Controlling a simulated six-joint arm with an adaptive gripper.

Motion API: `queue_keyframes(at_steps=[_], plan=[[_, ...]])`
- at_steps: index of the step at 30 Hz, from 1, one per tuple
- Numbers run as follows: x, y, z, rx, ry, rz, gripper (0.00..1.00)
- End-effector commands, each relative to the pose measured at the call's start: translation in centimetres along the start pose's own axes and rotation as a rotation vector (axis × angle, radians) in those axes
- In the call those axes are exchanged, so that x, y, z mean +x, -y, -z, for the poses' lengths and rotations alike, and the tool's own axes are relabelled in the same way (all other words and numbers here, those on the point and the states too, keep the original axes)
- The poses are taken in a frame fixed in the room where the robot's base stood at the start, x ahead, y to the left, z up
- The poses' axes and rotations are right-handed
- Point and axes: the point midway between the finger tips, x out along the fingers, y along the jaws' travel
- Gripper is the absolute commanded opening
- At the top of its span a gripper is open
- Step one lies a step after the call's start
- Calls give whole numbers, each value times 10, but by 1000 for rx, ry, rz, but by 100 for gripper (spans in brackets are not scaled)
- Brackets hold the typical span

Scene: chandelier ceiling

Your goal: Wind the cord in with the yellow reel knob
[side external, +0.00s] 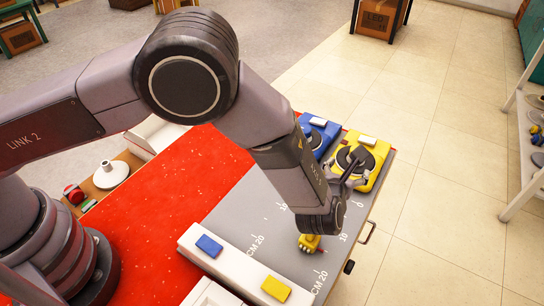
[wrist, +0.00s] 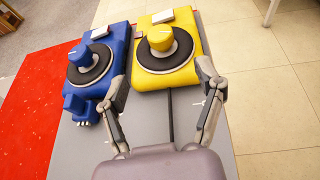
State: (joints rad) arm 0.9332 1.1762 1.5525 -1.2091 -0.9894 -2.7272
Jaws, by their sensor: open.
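The yellow reel (side external: 376,157) stands at the far right of the grey board. In the wrist view its yellow knob (wrist: 159,38) sits on a black disc (wrist: 172,57), on the yellow base (wrist: 186,76). A dark cord (wrist: 171,115) runs from the yellow reel toward my wrist. A small yellow piece (side external: 309,243) lies on the board below my wrist in the side view. My gripper (wrist: 162,73) is open and empty, its fingers spread either side of the yellow base's near end, short of the knob. My arm partly hides the reel in the side view.
A blue reel (side external: 316,134) with a blue knob (wrist: 79,55) stands left of the yellow one. A small blue piece (wrist: 82,114) lies by its near edge. A white block (side external: 240,268) with blue and yellow pads is at the near end. Red cloth (side external: 165,200) lies left.

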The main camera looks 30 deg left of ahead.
Motion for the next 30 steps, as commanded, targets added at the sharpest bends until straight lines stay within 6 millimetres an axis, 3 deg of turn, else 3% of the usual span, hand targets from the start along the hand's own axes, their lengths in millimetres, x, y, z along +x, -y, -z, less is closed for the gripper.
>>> queue_keyframes(at_steps=[9, 15, 21, 30], plan=[[72, -2, 0, 1, 1, -3, 68], [105, -1, 0, 1, 1, -1, 68], [119, -1, 0, 3, 0, 0, 68], [121, -1, 0, 4, 0, 0, 68]])
